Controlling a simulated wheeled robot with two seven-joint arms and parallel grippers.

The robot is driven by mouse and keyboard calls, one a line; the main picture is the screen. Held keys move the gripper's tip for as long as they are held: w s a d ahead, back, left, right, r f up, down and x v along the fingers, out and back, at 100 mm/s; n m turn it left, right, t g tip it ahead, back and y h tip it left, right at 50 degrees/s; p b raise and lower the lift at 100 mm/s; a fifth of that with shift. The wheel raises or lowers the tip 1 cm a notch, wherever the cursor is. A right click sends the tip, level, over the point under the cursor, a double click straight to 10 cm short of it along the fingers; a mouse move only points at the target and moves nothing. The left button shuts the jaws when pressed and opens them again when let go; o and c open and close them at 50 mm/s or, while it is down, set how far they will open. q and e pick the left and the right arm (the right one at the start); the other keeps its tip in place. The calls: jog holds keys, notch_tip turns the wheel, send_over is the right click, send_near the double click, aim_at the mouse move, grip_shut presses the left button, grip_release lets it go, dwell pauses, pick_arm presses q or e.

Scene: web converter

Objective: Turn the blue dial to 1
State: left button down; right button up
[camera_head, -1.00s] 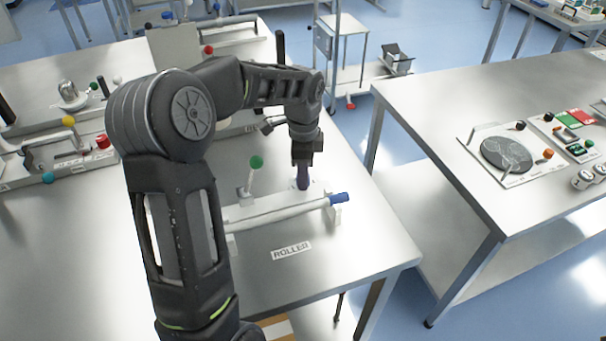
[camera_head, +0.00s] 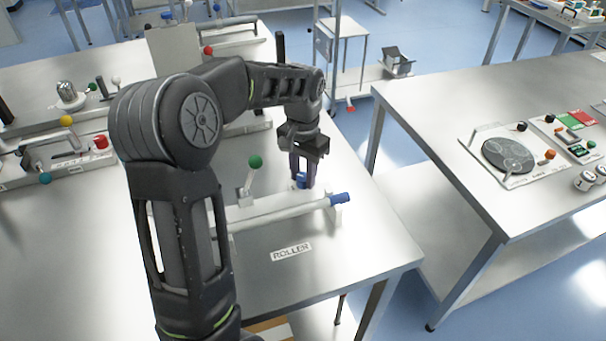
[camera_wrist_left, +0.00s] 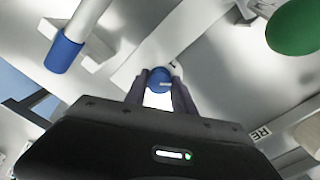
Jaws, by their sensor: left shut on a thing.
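The blue dial (camera_head: 301,181) is a small round knob on the steel table, behind the right end of the white roller. My left gripper (camera_head: 303,172) points down at it, with one finger on each side. In the left wrist view the blue dial (camera_wrist_left: 159,79) sits between the fingertips of my left gripper (camera_wrist_left: 160,86), which is shut on it. A light mark shows on the dial's top, pointing to the right in that view. A small dark character, perhaps a 1, shows on the white plate just above it. My right gripper is not in view.
The white roller (camera_head: 270,213) with a blue end (camera_head: 340,199) lies just in front of the dial. A green-ball lever (camera_head: 255,162) stands to the left. A ROLLER label (camera_head: 291,252) lies in front, with bare tabletop around it. A second table (camera_head: 440,120) stands right.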

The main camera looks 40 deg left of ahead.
aim_at(303, 176)
pick_arm(q)
jog(key=n, duration=0.4)
jog(key=shift+n, duration=0.3)
jog(key=n, duration=0.4)
jog(key=shift+n, duration=0.3)
jog(key=c, duration=1.1)
grip_release()
jog(key=shift+o, duration=0.2)
jog(key=shift+r, duration=0.1)
notch_tip(303, 176, up, 8)
jog(key=shift+f+b, duration=0.15)
jog(key=shift+b, duration=0.2)
jog(key=shift+f, duration=0.1)
